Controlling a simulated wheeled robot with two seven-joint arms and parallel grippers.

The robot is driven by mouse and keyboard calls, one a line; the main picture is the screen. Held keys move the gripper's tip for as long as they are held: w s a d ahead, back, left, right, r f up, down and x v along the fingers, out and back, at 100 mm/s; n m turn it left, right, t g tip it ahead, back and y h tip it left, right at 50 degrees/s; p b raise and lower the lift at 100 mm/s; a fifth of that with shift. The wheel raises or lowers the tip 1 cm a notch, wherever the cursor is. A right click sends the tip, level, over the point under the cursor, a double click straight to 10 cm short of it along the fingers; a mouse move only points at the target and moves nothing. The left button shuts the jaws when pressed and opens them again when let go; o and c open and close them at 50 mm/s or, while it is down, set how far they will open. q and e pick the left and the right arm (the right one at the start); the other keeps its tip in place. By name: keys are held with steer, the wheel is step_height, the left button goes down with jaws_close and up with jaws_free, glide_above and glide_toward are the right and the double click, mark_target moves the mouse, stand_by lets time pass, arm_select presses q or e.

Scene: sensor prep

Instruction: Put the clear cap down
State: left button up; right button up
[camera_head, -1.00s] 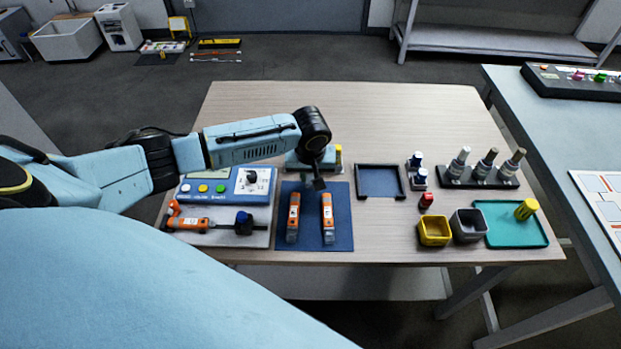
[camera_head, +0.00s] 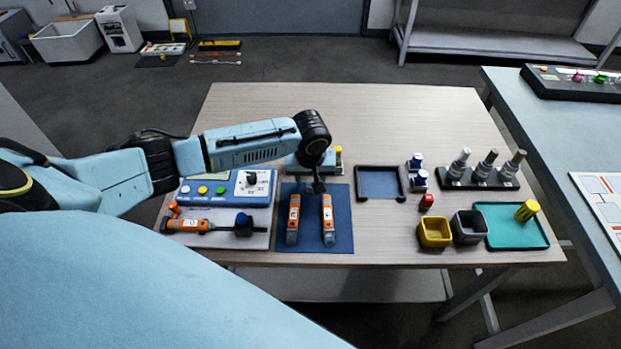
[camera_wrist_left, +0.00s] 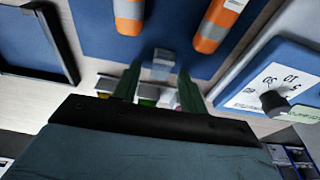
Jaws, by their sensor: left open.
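A clear cap (camera_wrist_left: 162,62) shows in the left wrist view as a small see-through block over the blue mat (camera_wrist_left: 100,12). It sits between and just beyond the two fingertips of my left gripper (camera_wrist_left: 158,82), which are spread apart. I cannot tell whether a finger touches it. In the head view my left gripper (camera_head: 318,187) hangs over the back part of the blue mat (camera_head: 312,246), behind two orange probes (camera_head: 293,218) (camera_head: 328,218). I cannot make out the cap there. My right gripper is not in view.
A blue control box (camera_head: 226,188) with a dial stands left of the mat, with an orange tool (camera_head: 190,225) in front. A dark-framed tray (camera_head: 380,183) lies to the right. Yellow and grey cups (camera_head: 434,232) (camera_head: 468,228) and a green tray (camera_head: 515,237) stand farther right. Bare table lies behind.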

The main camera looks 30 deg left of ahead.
arm_select(q)
step_height(320, 180, up, 11)
steer(key=s+d+p, duration=0.1)
steer(key=s+p, duration=0.1)
steer(key=shift+r+p, duration=0.2)
steer(key=shift+p, duration=0.15)
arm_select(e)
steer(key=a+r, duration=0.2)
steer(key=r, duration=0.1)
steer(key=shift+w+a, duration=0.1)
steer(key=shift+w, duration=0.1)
arm_select(q)
steer(key=shift+d, duration=0.1)
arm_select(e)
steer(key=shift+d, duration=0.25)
arm_select(q)
steer(key=shift+f, duration=0.1)
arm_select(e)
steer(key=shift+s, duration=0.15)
